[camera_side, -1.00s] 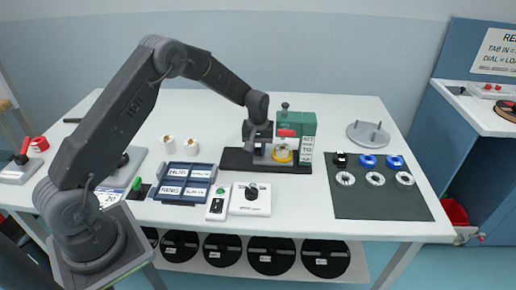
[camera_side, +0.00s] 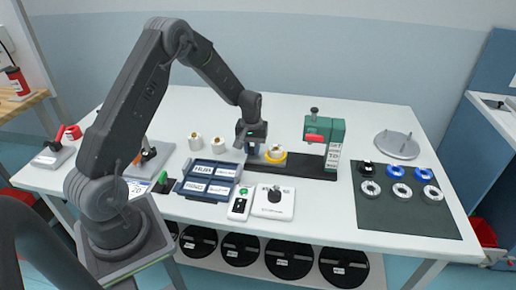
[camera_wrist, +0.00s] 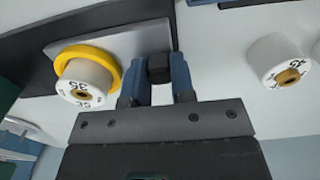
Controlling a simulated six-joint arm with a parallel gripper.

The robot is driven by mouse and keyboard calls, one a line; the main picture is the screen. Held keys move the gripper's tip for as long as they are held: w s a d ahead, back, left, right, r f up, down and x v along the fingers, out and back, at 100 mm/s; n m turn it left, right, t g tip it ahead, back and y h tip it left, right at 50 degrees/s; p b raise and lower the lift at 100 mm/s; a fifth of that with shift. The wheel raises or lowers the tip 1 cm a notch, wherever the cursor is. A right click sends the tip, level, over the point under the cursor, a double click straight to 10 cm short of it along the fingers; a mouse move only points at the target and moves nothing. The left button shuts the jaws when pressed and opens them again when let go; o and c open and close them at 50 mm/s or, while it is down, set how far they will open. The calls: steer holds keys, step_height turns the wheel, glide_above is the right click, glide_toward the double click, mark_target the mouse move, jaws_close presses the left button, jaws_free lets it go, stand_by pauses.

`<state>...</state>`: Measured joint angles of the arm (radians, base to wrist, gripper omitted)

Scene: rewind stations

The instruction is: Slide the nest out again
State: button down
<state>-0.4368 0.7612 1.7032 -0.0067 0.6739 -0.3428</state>
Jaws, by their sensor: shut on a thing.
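The nest is a grey sliding plate (camera_wrist: 135,38) carrying a yellow ring (camera_wrist: 112,60) with a white numbered spool (camera_wrist: 84,82) in it. In the side view the yellow ring (camera_side: 275,157) sits on the dark rail (camera_side: 312,168), left of the green press (camera_side: 327,138) and clear of its head. My gripper (camera_wrist: 158,72) is shut on the nest's small black handle (camera_wrist: 158,66). In the side view my gripper (camera_side: 251,147) is at the rail's left end and hides the handle and part of the nest.
Two white spools (camera_side: 207,141) stand behind a blue labelled tray (camera_side: 210,179). A white dial box (camera_side: 273,201) and a switch box (camera_side: 240,203) sit in front of the rail. A dark mat (camera_side: 405,205) with rings lies right. The table behind the rail is clear.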

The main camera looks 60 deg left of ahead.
steer(key=shift+s+a, duration=0.2)
steer(key=c, duration=1)
jaws_free()
steer(key=shift+o, duration=0.2)
steer(key=shift+w, duration=0.1)
step_height(320, 180, up, 14)
steer(key=shift+f, duration=0.1)
